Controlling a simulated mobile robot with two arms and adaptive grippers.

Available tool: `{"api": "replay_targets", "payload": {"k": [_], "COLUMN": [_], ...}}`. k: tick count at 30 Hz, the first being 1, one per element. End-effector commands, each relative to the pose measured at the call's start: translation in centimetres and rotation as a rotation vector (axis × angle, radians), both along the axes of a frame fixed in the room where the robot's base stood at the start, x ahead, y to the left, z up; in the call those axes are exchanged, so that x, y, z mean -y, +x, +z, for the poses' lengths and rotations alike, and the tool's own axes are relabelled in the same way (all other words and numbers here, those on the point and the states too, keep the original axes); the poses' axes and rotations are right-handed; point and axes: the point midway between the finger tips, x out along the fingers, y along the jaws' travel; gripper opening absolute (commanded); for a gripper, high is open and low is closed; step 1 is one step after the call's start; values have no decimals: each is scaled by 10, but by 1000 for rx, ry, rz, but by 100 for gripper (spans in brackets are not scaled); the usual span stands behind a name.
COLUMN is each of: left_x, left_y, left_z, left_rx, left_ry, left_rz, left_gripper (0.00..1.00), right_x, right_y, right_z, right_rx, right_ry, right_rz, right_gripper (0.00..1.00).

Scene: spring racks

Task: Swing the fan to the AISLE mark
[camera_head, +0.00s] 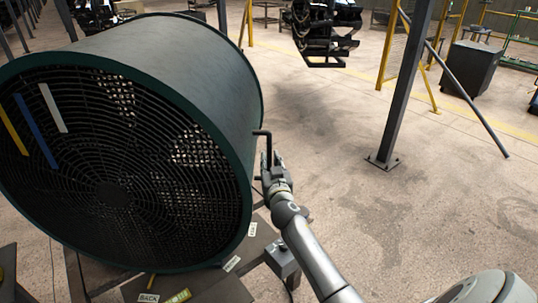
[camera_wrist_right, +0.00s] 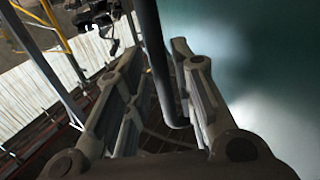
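The fan (camera_head: 190,70) is a large dark green drum with a round wire grille, filling the left of the head view. A black bent handle (camera_head: 267,143) sticks out from its right side. My right gripper (camera_head: 271,166) is at this handle. In the right wrist view, the handle (camera_wrist_right: 160,70) runs down between the two fingers (camera_wrist_right: 158,105), nearer the right one, with a gap to the left one, so the gripper looks open around it. Small labels lie on the base below: one reads BACK (camera_head: 148,298); another white label (camera_head: 232,263) and an upper one (camera_head: 252,229) are too small to read surely. My left gripper is out of view.
A grey post (camera_head: 403,90) with a foot plate and a slanted brace stands right of the fan. A dark cabinet (camera_head: 470,68) and yellow frames are behind it. A small grey box (camera_head: 283,257) sits below my right arm. The floor between fan and post is clear.

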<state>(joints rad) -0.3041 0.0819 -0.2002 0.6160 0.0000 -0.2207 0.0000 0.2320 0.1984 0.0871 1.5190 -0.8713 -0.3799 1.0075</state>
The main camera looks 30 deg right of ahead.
Motion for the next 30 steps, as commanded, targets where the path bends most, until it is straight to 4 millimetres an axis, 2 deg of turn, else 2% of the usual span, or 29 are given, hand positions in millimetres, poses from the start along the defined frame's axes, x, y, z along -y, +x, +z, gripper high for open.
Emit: {"api": "replay_targets", "payload": {"k": [3,7,19,25,30], "left_x": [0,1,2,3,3], "left_y": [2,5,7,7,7], "left_z": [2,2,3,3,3], "left_rx": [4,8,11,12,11], "left_ry": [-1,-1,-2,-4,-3], "left_rz": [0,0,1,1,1], "left_gripper": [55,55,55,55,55], "right_x": [6,10,12,12,12], "right_y": [14,23,28,28,28], "right_z": [1,0,0,0,0], "right_rx": [1,-1,0,0,0], "right_ry": [0,-2,-1,-1,0], "right_rz": [0,0,1,1,1], "right_gripper": [25,25,25,0,0]}}
